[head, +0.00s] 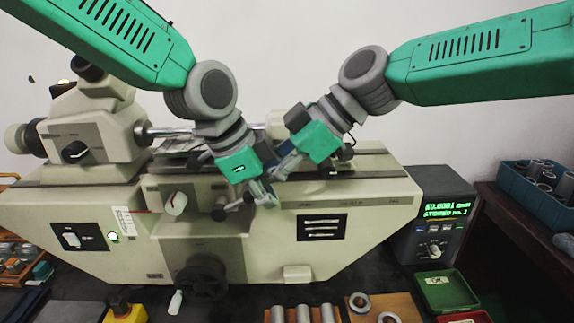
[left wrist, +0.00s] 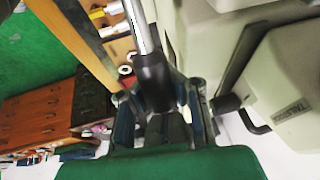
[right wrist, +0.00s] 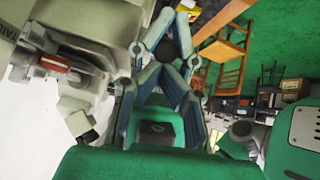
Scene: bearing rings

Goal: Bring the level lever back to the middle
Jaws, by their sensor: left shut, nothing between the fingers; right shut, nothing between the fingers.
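My left gripper is shut and empty. My right gripper (head: 279,173) is shut and empty, above and close to the left one, over the machine bed. Its fingers (right wrist: 163,35) show in the right wrist view.
The cream measuring machine (head: 340,235) fills the middle, with a black handwheel (head: 203,278) below. A display box (head: 433,215) stands right. A green tray (head: 440,290), metal cylinders (head: 303,314) and rings (head: 360,302) lie in front. A blue bin (head: 540,195) is far right.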

